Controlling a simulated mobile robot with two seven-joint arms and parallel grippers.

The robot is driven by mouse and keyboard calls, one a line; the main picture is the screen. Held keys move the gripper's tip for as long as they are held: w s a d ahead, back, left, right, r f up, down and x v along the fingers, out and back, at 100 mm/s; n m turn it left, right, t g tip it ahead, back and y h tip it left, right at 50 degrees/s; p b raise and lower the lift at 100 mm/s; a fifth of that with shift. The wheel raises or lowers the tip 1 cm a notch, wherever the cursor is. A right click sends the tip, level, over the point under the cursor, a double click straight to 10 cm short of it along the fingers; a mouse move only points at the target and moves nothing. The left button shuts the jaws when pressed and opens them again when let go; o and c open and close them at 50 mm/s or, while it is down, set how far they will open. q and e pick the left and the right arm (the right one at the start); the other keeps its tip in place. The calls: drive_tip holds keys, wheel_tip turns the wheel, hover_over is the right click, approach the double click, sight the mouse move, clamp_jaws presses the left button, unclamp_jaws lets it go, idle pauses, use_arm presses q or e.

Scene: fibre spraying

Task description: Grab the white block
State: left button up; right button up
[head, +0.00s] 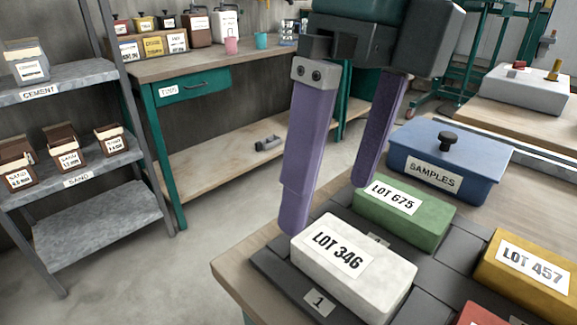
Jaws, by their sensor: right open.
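The white block (385,282) lies on a dark slotted tray (268,262) near the table's front left corner. Its top label reads LOT 346. My right gripper (325,205) hangs down from the top of the head view with two purple fingers spread wide and nothing between them. The left finger's tip is just beyond the white block's far left end. The right finger's tip is farther back, by the green block. The fingers appear apart from the white block, though the exact gap is hard to tell. My left gripper is out of the picture.
A green block (425,222) marked LOT 675 sits just behind the white one. A yellow block (520,285) is to the right and part of a red block (485,316) shows at the bottom. A blue SAMPLES box (410,160) stands behind them. Shelves (75,85) stand at left.

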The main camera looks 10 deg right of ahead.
sight(351, 254)
drive_tip(key=shift+h, duration=0.9)
drive_tip(key=d+f, duration=0.1)
drive_tip(key=w+d+f, duration=0.1)
drive_tip(key=f, duration=0.1)
drive_tip(key=w+d+f, duration=0.1)
drive_tip(key=f, duration=0.1)
drive_tip(key=shift+d, duration=0.1)
wheel_tip(351, 254, down, 6)
drive_tip(key=shift+s+r, duration=0.1)
drive_tip(key=shift+c, duration=0.4)
clamp_jaws()
